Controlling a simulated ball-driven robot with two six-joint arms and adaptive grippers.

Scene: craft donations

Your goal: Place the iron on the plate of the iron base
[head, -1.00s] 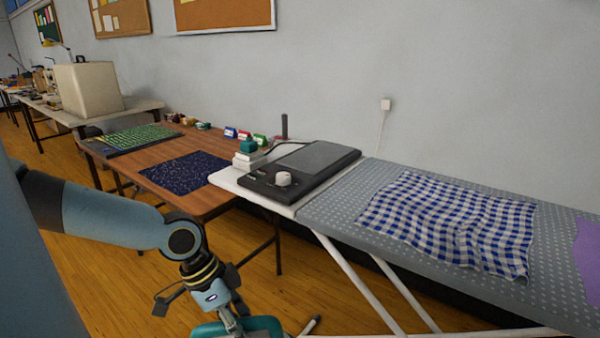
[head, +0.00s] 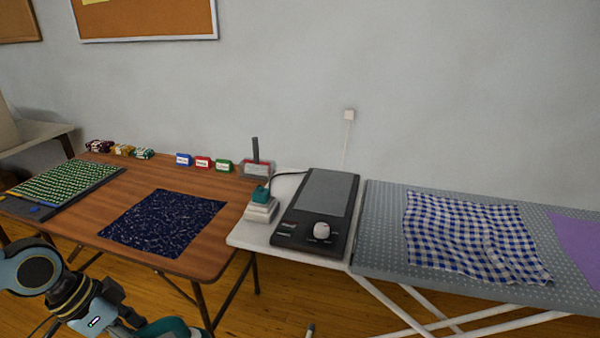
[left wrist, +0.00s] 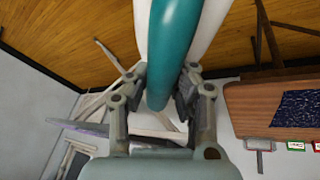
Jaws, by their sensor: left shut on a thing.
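My left gripper (left wrist: 160,92) is shut on the teal handle of the iron (left wrist: 175,45) in the left wrist view; white parts of the iron show on both sides of the handle. In the head view the iron (head: 172,327) is mostly cut off at the bottom edge, beside my left gripper. The iron base (head: 285,228) is a black unit with a white knob and a flat dark grey plate (head: 326,193). It stands on the white end of the ironing board, up and right of my gripper, apart from the iron. My right gripper is out of view.
A teal-topped white piece (head: 262,208) with a black cord stands left of the base. A blue checked cloth (head: 465,238) lies on the dotted ironing board (head: 385,225).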

